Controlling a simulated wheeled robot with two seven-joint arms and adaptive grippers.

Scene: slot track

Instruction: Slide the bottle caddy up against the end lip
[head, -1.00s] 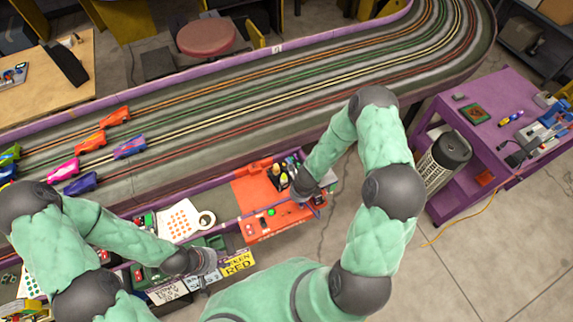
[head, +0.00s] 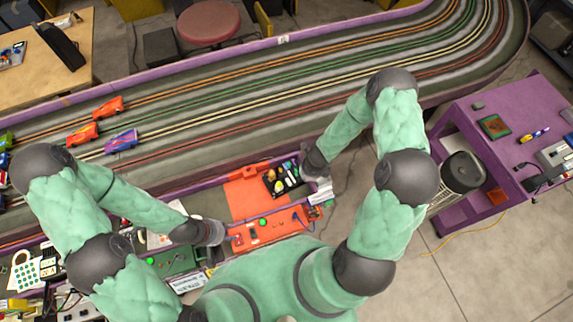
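The bottle caddy (head: 289,187) is a small black tray holding several small bottles with yellow, white and dark tops. It sits at the back right of an orange-red work surface (head: 241,197), beside the track. My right gripper (head: 321,191) is just right of the caddy, over the surface's right end, and appears apart from it. Its fingers are small and partly hidden by my wrist. The end lip cannot be made out clearly behind my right gripper. My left gripper (head: 218,236) is low at the left of the orange-red surface, away from the caddy; its finger gap is unclear.
The slot track (head: 330,85) with several toy cars (head: 121,141) runs behind. Small parts and a green button (head: 262,222) lie along the front of the work surface. A purple cart (head: 485,100) stands right.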

